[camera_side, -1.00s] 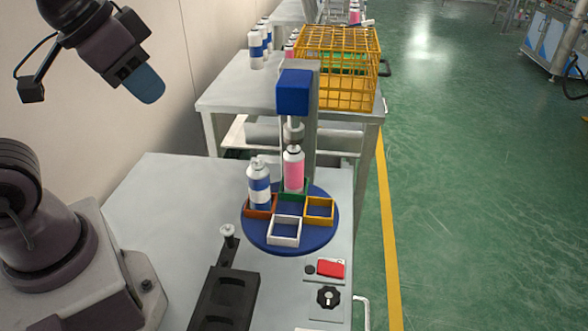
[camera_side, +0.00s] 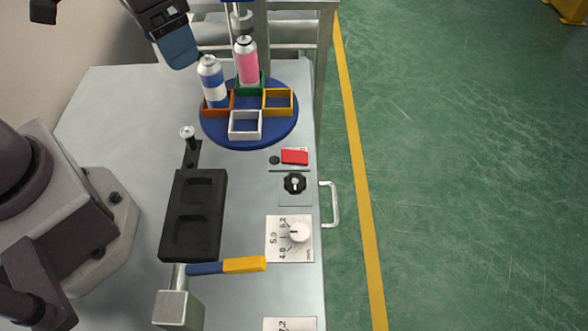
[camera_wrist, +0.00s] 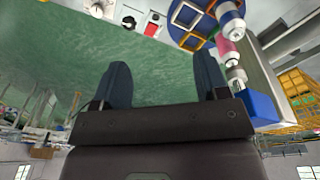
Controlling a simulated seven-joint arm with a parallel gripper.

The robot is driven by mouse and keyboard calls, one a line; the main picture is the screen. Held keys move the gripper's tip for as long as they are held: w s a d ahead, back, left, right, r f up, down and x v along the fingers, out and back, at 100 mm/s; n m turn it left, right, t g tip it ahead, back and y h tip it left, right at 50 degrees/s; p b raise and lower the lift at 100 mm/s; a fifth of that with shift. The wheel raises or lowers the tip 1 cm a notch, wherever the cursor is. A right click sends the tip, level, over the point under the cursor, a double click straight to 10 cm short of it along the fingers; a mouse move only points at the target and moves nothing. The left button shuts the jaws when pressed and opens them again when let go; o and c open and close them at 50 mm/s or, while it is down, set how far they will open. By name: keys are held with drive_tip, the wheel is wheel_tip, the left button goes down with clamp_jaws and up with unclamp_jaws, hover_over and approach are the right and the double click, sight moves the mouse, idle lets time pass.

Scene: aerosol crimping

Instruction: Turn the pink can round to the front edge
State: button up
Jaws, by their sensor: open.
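The pink can (camera_side: 247,66) stands upright in the green holder (camera_side: 261,84) at the back of the round blue turntable (camera_side: 281,124), under the crimping head (camera_side: 242,22). A blue-and-white can (camera_side: 212,86) stands in the orange-brown holder on the left. The yellow holder (camera_side: 278,111) on the right and the white holder (camera_side: 245,136) at the front are empty. My gripper (camera_side: 181,58) is above and left of the turntable, apart from the cans. In the wrist view my gripper (camera_wrist: 162,78) is open and empty; the pink can (camera_wrist: 226,48) shows to its upper right.
A black two-pocket fixture (camera_side: 194,215) with a yellow-and-blue handle (camera_side: 240,265) lies in front. A red button (camera_side: 294,157), a black knob (camera_side: 295,183) and a white dial (camera_side: 299,232) line the bench's right side. Bare bench lies left of the turntable.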

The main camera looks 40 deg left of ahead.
sight(295, 181)
drive_tip(key=w+d+f+n+g, duration=0.1)
drive_tip(key=w+d+f+n, duration=0.7)
drive_tip(key=d+f, duration=0.5)
drive_tip(key=shift+n+y, duration=0.3)
drive_tip(key=shift+y, duration=0.1)
wheel_tip(295, 181, down, 12)
drive_tip(key=shift+w+f, duration=0.15)
drive_tip(key=shift+f, duration=0.1)
drive_tip(key=c, duration=0.9)
